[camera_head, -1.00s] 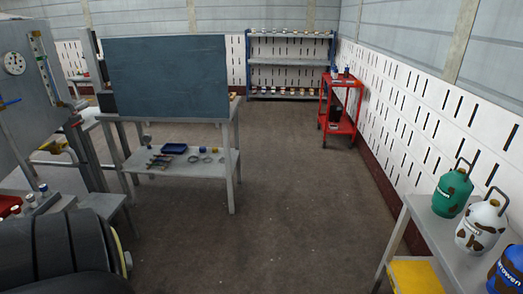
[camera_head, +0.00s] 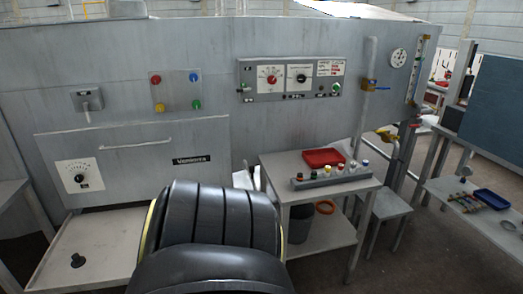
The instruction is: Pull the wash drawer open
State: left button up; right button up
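A big grey machine (camera_head: 225,60) fills the back of the head view. On its left part is a wide grey front panel (camera_head: 135,165) with a long bar handle (camera_head: 135,145), a white dial and a dark name plate. I cannot tell for sure whether this panel is the wash drawer; it sits flush with the machine. Below it, a pale flat tray or shelf (camera_head: 105,235) sticks out, with a small black knob-like piece (camera_head: 78,260) on it. Neither of my grippers shows. A dark rounded part of my own body covers the lower middle.
A small grey table (camera_head: 283,170) right of the panel holds a red tray (camera_head: 324,158) and a rack of small capped bottles (camera_head: 330,177). A grey stool (camera_head: 388,206) stands beside it. A workbench (camera_head: 470,205) is at the far right. Bare floor shows between them.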

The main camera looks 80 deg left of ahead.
aim_at(132, 162)
jog(key=u, duration=4.05)
jog(key=i, duration=1.45)
jog(key=u, duration=0.05)
